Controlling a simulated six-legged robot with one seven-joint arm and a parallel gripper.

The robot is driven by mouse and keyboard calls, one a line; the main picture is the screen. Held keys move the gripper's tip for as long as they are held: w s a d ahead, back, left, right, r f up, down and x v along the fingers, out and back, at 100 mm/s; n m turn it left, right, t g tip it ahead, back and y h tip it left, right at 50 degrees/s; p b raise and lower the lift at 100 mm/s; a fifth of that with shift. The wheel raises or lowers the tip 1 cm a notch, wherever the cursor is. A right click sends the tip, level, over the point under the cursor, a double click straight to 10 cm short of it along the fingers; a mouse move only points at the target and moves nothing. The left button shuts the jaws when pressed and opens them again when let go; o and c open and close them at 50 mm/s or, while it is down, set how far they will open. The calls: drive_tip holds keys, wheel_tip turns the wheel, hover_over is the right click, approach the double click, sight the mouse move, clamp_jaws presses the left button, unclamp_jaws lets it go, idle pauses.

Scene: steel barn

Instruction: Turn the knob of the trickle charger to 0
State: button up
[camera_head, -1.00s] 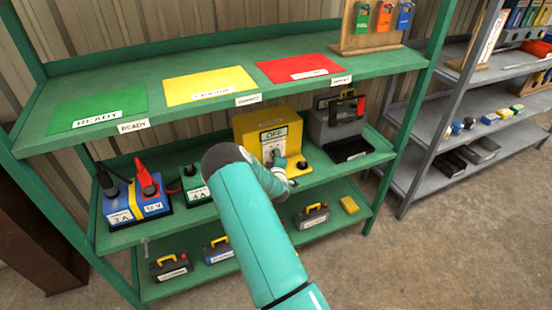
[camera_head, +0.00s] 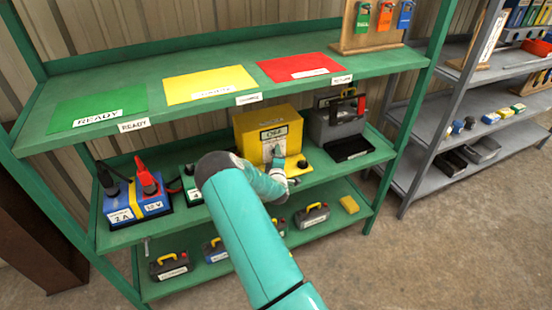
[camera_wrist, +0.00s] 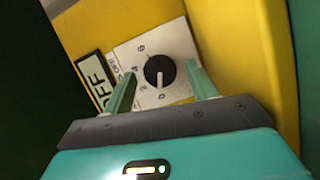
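The trickle charger is a yellow box (camera_head: 250,124) with an OFF sign, on the middle shelf in the head view. Its white dial plate and black knob (camera_wrist: 159,71) fill the middle of the wrist view. The knob's white mark points down in the picture, toward the 0; 2, 4 and 6 are printed around the plate. My gripper (camera_wrist: 161,69) is open in front of the dial, one finger on each side of the knob. I see gaps between the fingers and the knob. In the head view my arm partly hides the charger's lower front.
The upper shelf (camera_head: 155,67) lies just above. Small cased items sit on the bottom shelf.

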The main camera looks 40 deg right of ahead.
drive_tip(key=f+v, duration=0.1)
drive_tip(key=v, duration=1.2)
drive_tip(key=shift+s+a+r, duration=0.25)
drive_tip(key=shift+s+r, duration=0.1)
drive_tip(key=shift+r, duration=0.15)
